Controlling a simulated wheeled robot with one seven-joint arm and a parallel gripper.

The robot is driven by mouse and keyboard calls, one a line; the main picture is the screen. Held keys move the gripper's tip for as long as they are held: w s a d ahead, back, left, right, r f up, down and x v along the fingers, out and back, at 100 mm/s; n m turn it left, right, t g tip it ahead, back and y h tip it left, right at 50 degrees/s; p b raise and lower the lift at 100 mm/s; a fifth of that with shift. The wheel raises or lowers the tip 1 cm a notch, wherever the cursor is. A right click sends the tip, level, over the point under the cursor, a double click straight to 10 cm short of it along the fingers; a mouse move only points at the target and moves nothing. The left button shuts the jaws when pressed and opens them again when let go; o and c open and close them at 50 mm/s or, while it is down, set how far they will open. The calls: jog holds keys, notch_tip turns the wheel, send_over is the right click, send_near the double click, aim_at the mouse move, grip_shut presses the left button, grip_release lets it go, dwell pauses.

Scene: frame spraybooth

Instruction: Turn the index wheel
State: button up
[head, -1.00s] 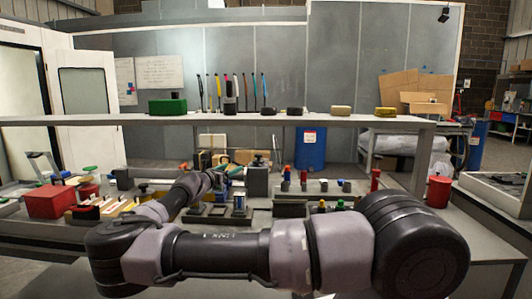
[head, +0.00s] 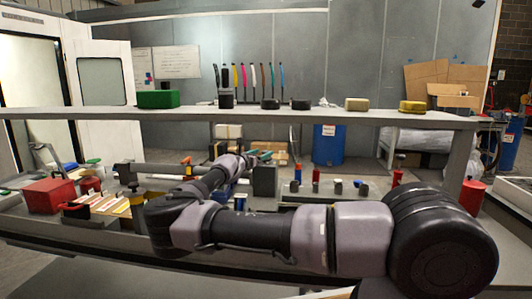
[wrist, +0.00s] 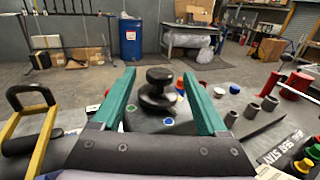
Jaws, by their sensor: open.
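The index wheel appears to be the black round knob (wrist: 158,92) in the wrist view, standing upright with a wide top and a waisted stem. Coloured dots lie on the grey surface around it. My gripper (wrist: 158,73) is open, its two teal fingers to the left and right of the knob in the picture, with visible gaps on both sides. I cannot tell how far along the fingers the knob sits. In the head view, my gripper (head: 262,157) is by the top of a dark block (head: 265,181); the knob cannot be made out there.
A grey shelf (head: 300,117) runs across above the bench. A red box (head: 50,196) stands at the left. Small cylinders (wrist: 253,110) and a dark bar stand right of the knob. A yellow-and-black handle (wrist: 30,120) is close on the left. A blue barrel (head: 329,145) stands behind.

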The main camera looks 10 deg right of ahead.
aim_at(264, 152)
jog(key=shift+x, duration=1.6)
grip_shut()
jog(key=shift+n+t+y, duration=0.3)
